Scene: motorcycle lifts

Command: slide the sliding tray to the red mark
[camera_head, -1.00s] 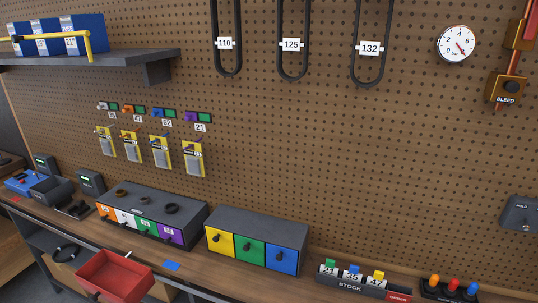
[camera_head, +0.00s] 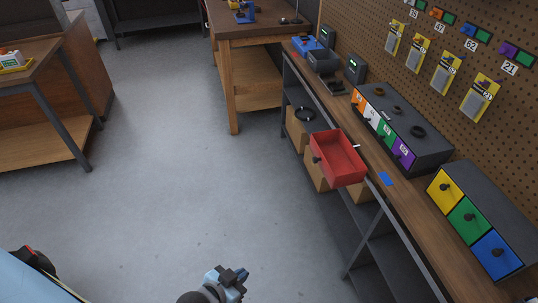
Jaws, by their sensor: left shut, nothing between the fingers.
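The sliding tray (camera_head: 341,155) is an open red box, apparently empty, at the front edge of the long wooden bench (camera_head: 395,195). It overhangs the floor side. A small dark knob shows on its left side and a short pale pointer at its bench side. A blue mark (camera_head: 386,179) lies on the bench top, nearer than the tray. I cannot make out a red mark now. My left gripper (camera_head: 234,278) is low in the view, over the floor, shut and empty, well apart from the tray. My right gripper is out of view.
The bench carries a unit with orange, white, green and purple drawers (camera_head: 425,152) and one with yellow, green and blue drawers (camera_head: 468,215). Cardboard boxes (camera_head: 318,178) stand on the shelf under the tray. Another wooden table (camera_head: 250,35) stands beyond. The grey floor at left is clear.

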